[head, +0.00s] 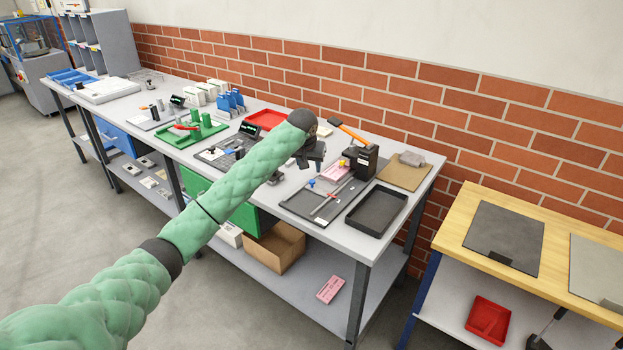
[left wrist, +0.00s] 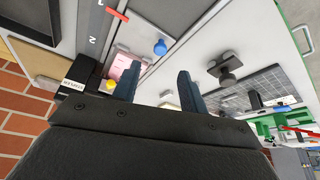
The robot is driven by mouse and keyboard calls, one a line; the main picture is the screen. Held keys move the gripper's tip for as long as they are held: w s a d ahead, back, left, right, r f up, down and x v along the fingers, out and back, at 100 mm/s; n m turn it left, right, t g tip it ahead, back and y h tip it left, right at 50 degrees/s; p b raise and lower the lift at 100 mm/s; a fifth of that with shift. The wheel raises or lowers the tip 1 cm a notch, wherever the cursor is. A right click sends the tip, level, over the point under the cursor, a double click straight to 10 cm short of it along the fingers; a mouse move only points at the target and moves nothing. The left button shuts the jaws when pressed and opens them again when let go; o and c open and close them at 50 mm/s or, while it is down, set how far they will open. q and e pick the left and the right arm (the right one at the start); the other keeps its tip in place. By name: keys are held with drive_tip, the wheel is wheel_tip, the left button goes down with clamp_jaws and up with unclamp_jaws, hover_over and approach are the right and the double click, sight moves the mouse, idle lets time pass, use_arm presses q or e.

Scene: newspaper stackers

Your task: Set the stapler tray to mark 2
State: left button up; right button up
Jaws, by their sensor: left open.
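The stapler (head: 362,160) is black with an orange lever and stands at the back of a dark flat tray (head: 300,205) on the grey bench. A rail with a red piece (head: 331,196) crosses the tray. A blue knob (head: 311,183) sits at its left; it also shows in the left wrist view (left wrist: 160,47). That view shows a printed 2 (left wrist: 93,40) beside the red piece (left wrist: 118,14), and a pink pad (left wrist: 127,76) near a yellow knob (left wrist: 120,114). My left gripper (head: 312,160) is open and empty above the tray's back left. I cannot tell which mark is set.
An empty black tray (head: 377,231) lies right of the stapler tray, with a brown board (head: 402,178) behind it. A second dark station (head: 212,157), green parts (head: 195,130) and a red tray (head: 264,118) stand to the left. A brick wall (head: 450,105) closes the back.

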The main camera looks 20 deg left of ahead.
sight(312, 181)
use_arm(q)
drive_tip(key=shift+p+x, duration=1.25)
drive_tip(key=shift+x, duration=2.7)
use_arm(e)
wheel_tip(312, 181, down, 6)
drive_tip(key=s+d, duration=0.1)
drive_tip(key=shift+d+t, duration=0.3)
use_arm(q)
clamp_jaws()
